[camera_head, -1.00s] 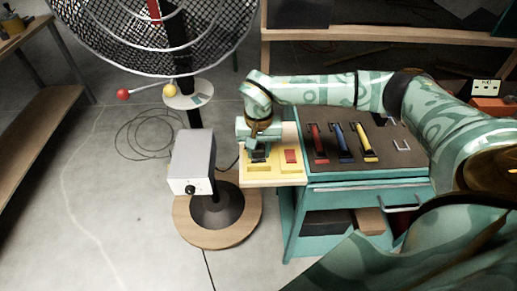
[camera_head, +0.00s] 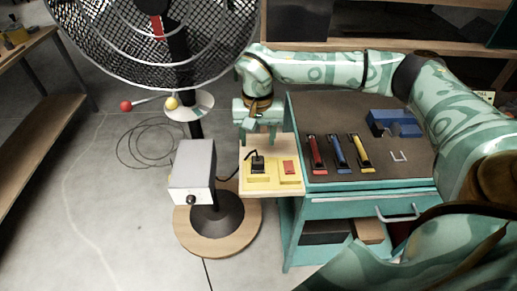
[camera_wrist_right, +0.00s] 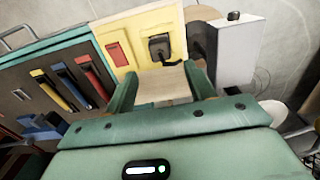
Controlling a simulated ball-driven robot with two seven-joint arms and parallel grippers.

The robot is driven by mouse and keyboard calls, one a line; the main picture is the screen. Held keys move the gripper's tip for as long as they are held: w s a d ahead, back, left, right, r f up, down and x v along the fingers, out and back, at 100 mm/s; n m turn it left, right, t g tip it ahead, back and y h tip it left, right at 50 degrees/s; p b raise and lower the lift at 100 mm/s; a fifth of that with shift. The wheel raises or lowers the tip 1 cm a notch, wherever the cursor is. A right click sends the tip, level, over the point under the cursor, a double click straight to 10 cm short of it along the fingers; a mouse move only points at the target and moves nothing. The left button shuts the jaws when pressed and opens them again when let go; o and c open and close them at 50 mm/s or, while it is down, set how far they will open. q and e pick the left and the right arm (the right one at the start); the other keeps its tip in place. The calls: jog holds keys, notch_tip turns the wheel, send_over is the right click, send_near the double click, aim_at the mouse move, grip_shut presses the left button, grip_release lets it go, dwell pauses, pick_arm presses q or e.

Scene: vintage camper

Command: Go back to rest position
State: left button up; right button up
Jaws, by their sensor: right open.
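My right gripper (camera_head: 258,138) is open and empty above the wooden side board (camera_head: 280,148) of the teal cabinet. In the right wrist view its two fingers (camera_wrist_right: 160,88) stand apart with only bare board showing between them. A black plug (camera_head: 257,162) with a cable sits on the yellow socket plate (camera_head: 258,180), just beyond the fingertips and apart from them. The plug also shows in the right wrist view (camera_wrist_right: 159,47). A red switch (camera_head: 289,168) is beside it. My left gripper is not in view.
The teal cabinet (camera_head: 367,198) carries red (camera_head: 317,152), blue (camera_head: 338,152) and yellow (camera_head: 359,152) handled tools and a blue block (camera_head: 395,123). A large fan (camera_head: 160,35) with a grey box (camera_head: 193,168) stands at left. Open floor (camera_head: 110,220) lies further left.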

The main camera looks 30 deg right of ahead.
jog(key=shift+r, duration=1.25)
